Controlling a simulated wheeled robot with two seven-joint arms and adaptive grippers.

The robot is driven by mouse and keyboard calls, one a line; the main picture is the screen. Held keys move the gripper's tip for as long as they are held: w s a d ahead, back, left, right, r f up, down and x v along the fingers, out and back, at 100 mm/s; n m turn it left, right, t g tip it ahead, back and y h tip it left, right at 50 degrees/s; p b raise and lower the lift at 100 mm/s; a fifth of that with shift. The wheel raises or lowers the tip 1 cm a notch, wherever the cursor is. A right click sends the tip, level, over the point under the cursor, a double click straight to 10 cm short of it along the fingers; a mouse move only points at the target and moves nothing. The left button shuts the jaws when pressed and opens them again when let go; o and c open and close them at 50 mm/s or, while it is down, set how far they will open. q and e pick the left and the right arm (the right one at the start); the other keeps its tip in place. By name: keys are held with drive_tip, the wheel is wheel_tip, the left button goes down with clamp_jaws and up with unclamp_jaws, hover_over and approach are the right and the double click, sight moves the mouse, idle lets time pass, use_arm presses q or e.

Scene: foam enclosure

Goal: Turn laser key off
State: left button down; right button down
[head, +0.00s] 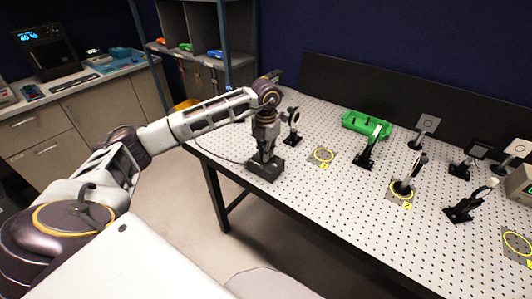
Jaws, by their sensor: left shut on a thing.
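My left arm reaches in from the left, and its gripper (264,152) points down at the near left corner of the optical table (330,205). The gripper is shut on the laser key at the top of a small dark box (267,171) on the table. The key itself is hidden between the fingers and too small to make out, so its turn angle cannot be told. My right gripper is not in view.
A black optic mount (293,132) stands close to the right of the gripper. A blue-framed shelf (200,45) and a counter (70,110) stand at the back left.

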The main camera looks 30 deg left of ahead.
use_arm(q)
drive_tip(key=shift+r+n, duration=0.1)
drive_tip(key=shift+n, duration=0.3)
drive_tip(key=c, duration=1.6)
unclamp_jaws()
wheel_tip(320, 180, up, 12)
